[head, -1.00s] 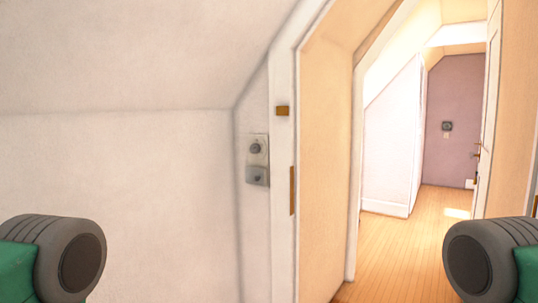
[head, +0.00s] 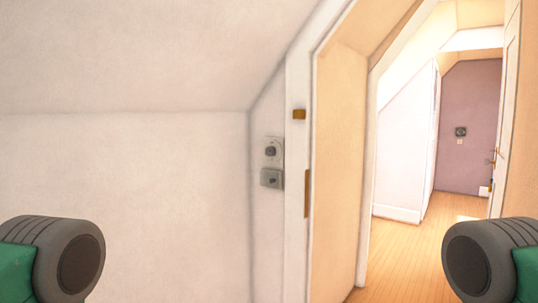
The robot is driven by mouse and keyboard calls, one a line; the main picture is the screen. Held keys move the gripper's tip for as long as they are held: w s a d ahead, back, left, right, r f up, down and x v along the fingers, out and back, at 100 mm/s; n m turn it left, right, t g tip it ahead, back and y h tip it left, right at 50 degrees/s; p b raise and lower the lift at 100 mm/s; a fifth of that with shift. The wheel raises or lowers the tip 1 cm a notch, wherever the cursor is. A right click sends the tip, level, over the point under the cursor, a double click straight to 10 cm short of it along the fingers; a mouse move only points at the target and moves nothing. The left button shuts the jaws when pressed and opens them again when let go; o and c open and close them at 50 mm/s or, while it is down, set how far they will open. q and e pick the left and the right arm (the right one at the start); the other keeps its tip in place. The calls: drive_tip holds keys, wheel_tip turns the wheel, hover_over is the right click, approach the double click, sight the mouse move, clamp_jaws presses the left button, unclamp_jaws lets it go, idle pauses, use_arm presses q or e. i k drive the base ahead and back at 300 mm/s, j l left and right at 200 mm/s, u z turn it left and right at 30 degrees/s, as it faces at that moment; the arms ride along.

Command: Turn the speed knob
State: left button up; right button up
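A small wall plate (head: 273,162) sits on the narrow white wall beside the door frame, left of the doorway. Its upper, lighter part carries a round dark knob (head: 271,151). Its lower, darker grey part carries another small dark control (head: 272,181). Lettering is too small to read, so I cannot tell which one is the speed knob. Rounded dark grey and green parts of my arms show at the lower left and lower right, well apart from the plate. Neither gripper's fingers are in view.
A white door frame (head: 297,200) with brass fittings stands right of the plate. The open doorway leads to a wood floor (head: 405,250) and a purple far wall (head: 468,100) with a dark round fixture (head: 461,132). A sloped ceiling (head: 140,50) hangs low at left.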

sight(270, 150)
drive_tip(key=i+l+z, duration=0.1)
drive_tip(key=i, duration=0.25)
drive_tip(key=i+l+z, duration=0.1)
drive_tip(key=i+l, duration=0.2)
drive_tip(key=i+l+z, duration=0.1)
drive_tip(key=i, duration=0.3)
